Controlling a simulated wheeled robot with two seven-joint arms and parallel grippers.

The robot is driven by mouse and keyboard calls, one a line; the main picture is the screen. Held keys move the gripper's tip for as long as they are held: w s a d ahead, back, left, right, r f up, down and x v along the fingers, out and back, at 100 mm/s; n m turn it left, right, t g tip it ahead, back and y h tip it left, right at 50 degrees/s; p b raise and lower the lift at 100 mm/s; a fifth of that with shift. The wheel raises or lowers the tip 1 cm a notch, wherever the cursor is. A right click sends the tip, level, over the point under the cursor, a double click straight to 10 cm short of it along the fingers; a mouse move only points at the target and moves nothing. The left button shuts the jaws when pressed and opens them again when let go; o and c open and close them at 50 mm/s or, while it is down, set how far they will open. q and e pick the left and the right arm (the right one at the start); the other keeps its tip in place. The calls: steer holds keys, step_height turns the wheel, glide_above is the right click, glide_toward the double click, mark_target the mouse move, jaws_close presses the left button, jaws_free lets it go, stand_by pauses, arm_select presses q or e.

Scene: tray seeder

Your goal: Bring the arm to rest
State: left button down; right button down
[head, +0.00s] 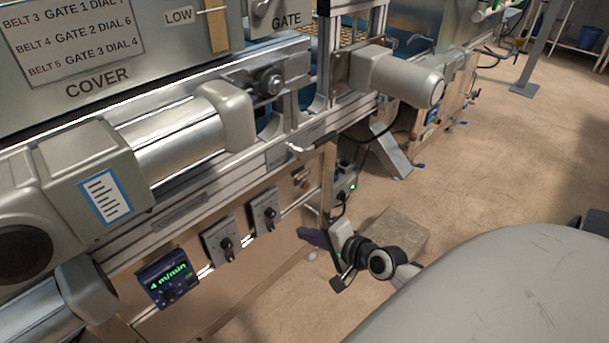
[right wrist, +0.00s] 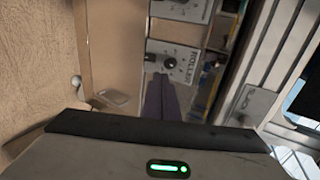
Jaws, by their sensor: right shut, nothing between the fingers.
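My right gripper (head: 312,238) is in the lower middle of the head view, beside the front of the seeder machine and a little right of its dial plates. Its dark purple fingers are together, with nothing between them. In the right wrist view the closed fingers (right wrist: 160,97) point toward a dial plate marked ROLLER (right wrist: 173,62). A gap seems to lie between the fingertips and the plate, but its size is hard to tell. My left gripper is not in view.
Two dial plates (head: 265,211) and a lit display reading 4 m/min (head: 167,279) sit on the machine's front. A motor housing (head: 405,77) juts out above. A beige block (head: 402,228) stands behind my right gripper. Open floor (head: 510,145) lies to the right.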

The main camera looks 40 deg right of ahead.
stand_by(0.4)
steer(key=s+a+n+g+y+p, duration=0.1)
steer(key=s+a+n+p, duration=0.3)
steer(key=s+a+n, duration=0.4)
steer(key=s+a+r+n+g+p, duration=0.1)
steer(key=s+a+n+g+p, duration=0.2)
steer(key=s+a+n, duration=0.5)
steer(key=a+n+p, duration=0.1)
steer(key=a+n, duration=0.2)
steer(key=a, duration=0.2)
steer(key=shift+s+y, duration=0.25)
steer(key=shift+y, duration=0.15)
